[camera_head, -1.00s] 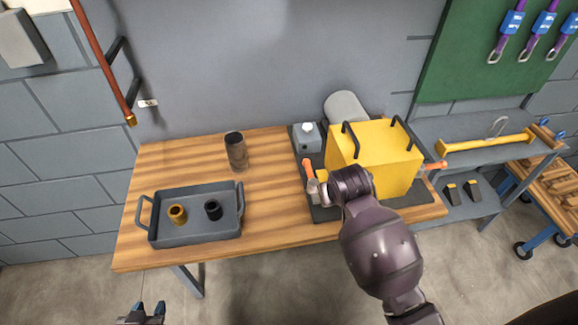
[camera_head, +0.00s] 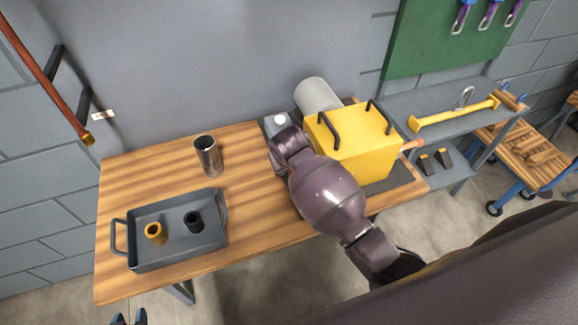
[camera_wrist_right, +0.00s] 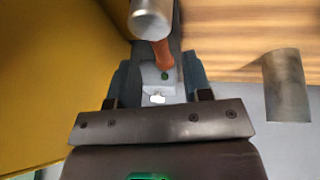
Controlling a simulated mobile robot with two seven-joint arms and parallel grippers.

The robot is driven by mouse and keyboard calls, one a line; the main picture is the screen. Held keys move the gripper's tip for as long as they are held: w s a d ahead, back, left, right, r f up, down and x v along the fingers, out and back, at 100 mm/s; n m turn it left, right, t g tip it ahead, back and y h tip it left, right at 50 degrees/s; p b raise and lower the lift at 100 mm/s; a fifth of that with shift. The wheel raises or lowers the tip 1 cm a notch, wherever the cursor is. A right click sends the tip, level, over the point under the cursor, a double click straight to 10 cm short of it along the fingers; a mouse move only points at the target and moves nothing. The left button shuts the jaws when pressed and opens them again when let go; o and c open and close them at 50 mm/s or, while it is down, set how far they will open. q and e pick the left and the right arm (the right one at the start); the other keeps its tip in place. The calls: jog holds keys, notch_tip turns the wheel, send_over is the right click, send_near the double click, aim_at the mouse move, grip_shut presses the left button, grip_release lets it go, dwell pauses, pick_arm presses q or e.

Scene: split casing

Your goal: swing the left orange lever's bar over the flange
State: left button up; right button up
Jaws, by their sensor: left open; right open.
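The yellow casing (camera_head: 350,143) stands on a dark base plate (camera_head: 403,183) at the table's right end. The left orange lever (camera_wrist_right: 163,53) is hidden behind my right arm in the head view. In the right wrist view its orange part lies ahead, between the lines of my fingers, with a silver cylindrical end (camera_wrist_right: 150,18) above it. My right gripper (camera_wrist_right: 158,72) is open; contact with the lever cannot be told. The right orange lever (camera_head: 411,145) shows beyond the casing. My left gripper (camera_head: 130,318) is open and empty at the bottom edge. The flange is not clearly visible.
A grey tray (camera_head: 133,227) holds an orange-brown ring part (camera_head: 154,231) and a black one (camera_head: 194,221). A metal cup (camera_head: 207,156) stands behind it. A grey cylinder (camera_head: 316,95) sits behind the casing. A grey shelf (camera_head: 400,102) adjoins at right.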

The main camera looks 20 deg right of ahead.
jog(key=shift+x, duration=1.8)
grip_shut()
